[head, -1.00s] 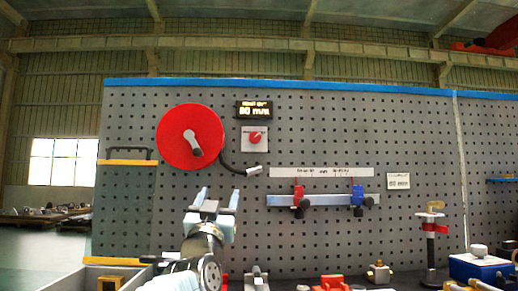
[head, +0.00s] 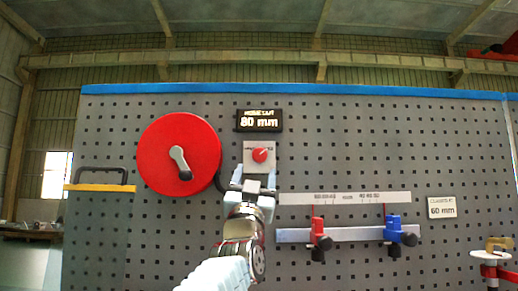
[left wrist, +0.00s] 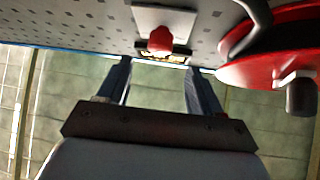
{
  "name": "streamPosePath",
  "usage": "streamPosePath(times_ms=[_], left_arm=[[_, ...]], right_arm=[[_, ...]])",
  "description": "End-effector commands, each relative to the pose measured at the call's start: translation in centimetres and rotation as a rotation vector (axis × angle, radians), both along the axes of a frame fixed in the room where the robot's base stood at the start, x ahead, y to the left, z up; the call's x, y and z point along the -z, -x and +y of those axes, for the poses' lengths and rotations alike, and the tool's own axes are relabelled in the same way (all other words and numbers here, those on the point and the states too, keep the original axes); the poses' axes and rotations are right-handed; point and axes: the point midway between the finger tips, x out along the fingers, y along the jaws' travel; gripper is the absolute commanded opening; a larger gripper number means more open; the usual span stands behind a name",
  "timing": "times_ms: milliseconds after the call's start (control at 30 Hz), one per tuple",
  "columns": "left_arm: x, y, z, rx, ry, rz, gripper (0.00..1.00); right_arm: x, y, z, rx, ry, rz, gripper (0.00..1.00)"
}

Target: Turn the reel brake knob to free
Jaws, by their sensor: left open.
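The reel brake knob (head: 260,155) is a small red knob with a pale pointer mark on a light square plate (head: 259,168) on the pegboard. The pointer tilts up to the right. The red reel (head: 200,140) with a grey crank is just left of it. My left gripper (head: 252,186) is open and empty, just below the knob, its fingers pointing up toward the plate. In the left wrist view the red knob (left wrist: 160,41) shows beyond and between the open fingers (left wrist: 158,85), apart from them. My right gripper is not in view.
A black display (head: 259,120) reading 80 mm hangs above the knob. A ruler strip (head: 345,198) and a rail (head: 350,235) with red and blue clamps lie to the right. A dark hose passes behind my left gripper.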

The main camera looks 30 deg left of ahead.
Motion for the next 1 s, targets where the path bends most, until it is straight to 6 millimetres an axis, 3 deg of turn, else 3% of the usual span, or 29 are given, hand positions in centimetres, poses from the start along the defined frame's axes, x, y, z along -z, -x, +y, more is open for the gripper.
streamPosePath(times_ms=[100, 400, 900, 1000], left_arm=[[-1.9, -1.3, 0.8, -0.005, -0.001, 0.001, 0.65], [-4.4, -3.8, 1.6, -0.003, -0.002, 0.001, 0.65], [-4.9, -4.7, 1.8, 0.000, 0.000, 0.000, 0.65], [-4.9, -4.7, 1.8, 0.000, 0.000, 0.000, 0.52]], right_arm=[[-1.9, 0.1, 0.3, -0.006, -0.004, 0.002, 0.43], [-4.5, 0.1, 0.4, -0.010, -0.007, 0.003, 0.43], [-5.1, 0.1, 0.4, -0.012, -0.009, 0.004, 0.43], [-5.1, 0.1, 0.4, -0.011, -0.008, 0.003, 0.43]])
